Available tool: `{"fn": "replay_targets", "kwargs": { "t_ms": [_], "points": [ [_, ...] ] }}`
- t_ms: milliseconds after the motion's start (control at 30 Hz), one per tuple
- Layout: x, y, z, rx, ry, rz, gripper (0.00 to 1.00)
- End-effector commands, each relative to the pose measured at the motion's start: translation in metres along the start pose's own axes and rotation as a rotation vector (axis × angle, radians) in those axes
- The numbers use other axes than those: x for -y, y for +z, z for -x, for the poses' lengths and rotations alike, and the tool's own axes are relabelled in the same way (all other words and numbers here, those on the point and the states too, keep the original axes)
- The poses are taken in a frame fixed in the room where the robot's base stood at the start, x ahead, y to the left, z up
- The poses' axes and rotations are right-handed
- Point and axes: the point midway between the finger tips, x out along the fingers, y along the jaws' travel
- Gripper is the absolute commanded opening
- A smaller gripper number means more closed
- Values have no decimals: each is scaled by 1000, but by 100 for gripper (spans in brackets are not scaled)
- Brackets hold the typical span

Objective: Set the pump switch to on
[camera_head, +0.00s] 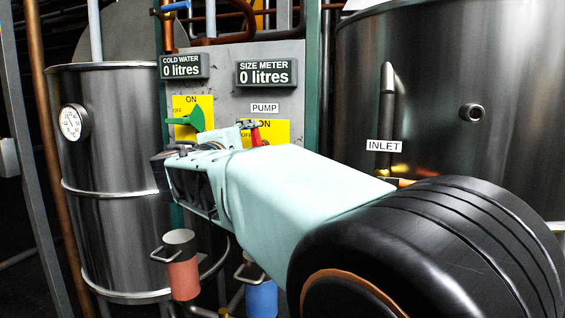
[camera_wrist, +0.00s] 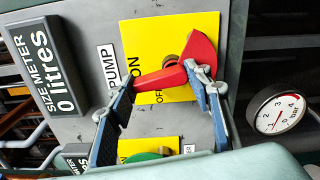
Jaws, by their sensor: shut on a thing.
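The pump switch is red and sits on a yellow ON/OFF plate (camera_wrist: 136,35). In the wrist view the red pump switch (camera_wrist: 203,47) has its handle between the two fingers of my gripper (camera_wrist: 162,80). The handle's end lies by the ON lettering, with OFF to one side. In the head view only a small red part of the switch (camera_head: 256,138) shows, below the PUMP label (camera_head: 264,107). My gripper (camera_head: 243,131) hides much of the plate there. The gripper is shut on the switch.
A green lever (camera_head: 193,119) on another yellow plate is left of the pump switch, pointing left. Meters (camera_head: 266,73) hang above. Steel tanks stand at left (camera_head: 105,150) and right (camera_head: 445,100). Red (camera_head: 183,272) and blue (camera_head: 262,298) handled parts are below. A round gauge (camera_wrist: 283,112) shows at right.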

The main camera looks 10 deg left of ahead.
Motion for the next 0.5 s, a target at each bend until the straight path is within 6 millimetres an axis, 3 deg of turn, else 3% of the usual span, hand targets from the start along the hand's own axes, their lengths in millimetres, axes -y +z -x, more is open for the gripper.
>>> {"fn": "replay_targets", "kwargs": {
  "t_ms": [500],
  "points": [
    [2, 3, 0, 0, -2, -180, 22]
  ]
}}
